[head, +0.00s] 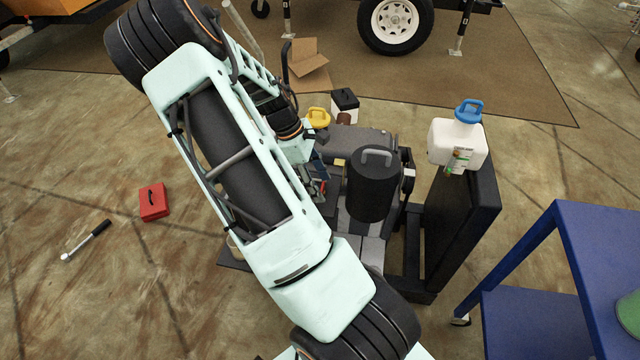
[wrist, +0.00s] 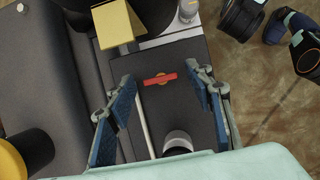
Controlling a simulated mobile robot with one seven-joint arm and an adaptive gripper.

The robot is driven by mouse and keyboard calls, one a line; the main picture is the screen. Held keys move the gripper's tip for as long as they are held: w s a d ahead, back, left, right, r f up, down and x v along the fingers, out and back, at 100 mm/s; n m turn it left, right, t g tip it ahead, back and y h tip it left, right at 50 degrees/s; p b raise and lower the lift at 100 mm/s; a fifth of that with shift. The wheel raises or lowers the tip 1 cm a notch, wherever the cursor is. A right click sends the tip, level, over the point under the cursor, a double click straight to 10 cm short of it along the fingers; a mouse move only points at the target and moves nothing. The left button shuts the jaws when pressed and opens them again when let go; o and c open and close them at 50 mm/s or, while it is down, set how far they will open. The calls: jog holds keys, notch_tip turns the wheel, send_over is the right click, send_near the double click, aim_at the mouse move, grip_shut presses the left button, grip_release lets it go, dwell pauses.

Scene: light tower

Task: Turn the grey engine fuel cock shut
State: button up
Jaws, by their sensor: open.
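The fuel cock (wrist: 160,78) shows in the wrist view as a short red lever on a brass-coloured centre, against a dark grey face of the engine. The lever lies nearly crosswise in the picture, its right end slightly higher. In the head view only a small bit of red (head: 323,187) shows beside my gripper. My gripper (wrist: 161,76) is open, with one blue finger left of the lever and one right of it. Gaps show between the lever and both fingers. The grey engine (head: 355,145) is partly hidden behind my arm in the head view.
A black cylinder with a grey handle (head: 372,185) stands beside the engine. A white jug with a blue cap (head: 455,145) sits on a dark panel to the right. A yellow box-shaped part (wrist: 118,24) is near the left finger. A blue table (head: 600,235) stands at right.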

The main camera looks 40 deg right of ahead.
jog(key=shift+c, duration=0.4)
jog(key=c, duration=1.1)
jog(key=shift+m, duration=0.3)
jog(key=m+y+p, duration=0.1)
jog(key=m+p, duration=0.1)
jog(key=m, duration=0.1)
jog(key=shift+d+r+g, duration=0.1)
jog(key=shift+d+g, duration=0.05)
jog(key=shift+g, duration=0.25)
jog(key=m+y+p, duration=0.1)
jog(key=m+y, duration=0.1)
jog(key=m, duration=0.3)
jog(key=shift+d+m, duration=0.15)
jog(key=shift+m, duration=0.25)
jog(key=m+y+p, duration=0.1)
jog(key=m+y, duration=0.1)
jog(key=m, duration=0.2)
jog(key=shift+d+m, duration=0.1)
jog(key=shift+m, duration=0.2)
jog(key=shift+m+t+y, duration=0.7)
jog(key=shift+m, duration=1.3)
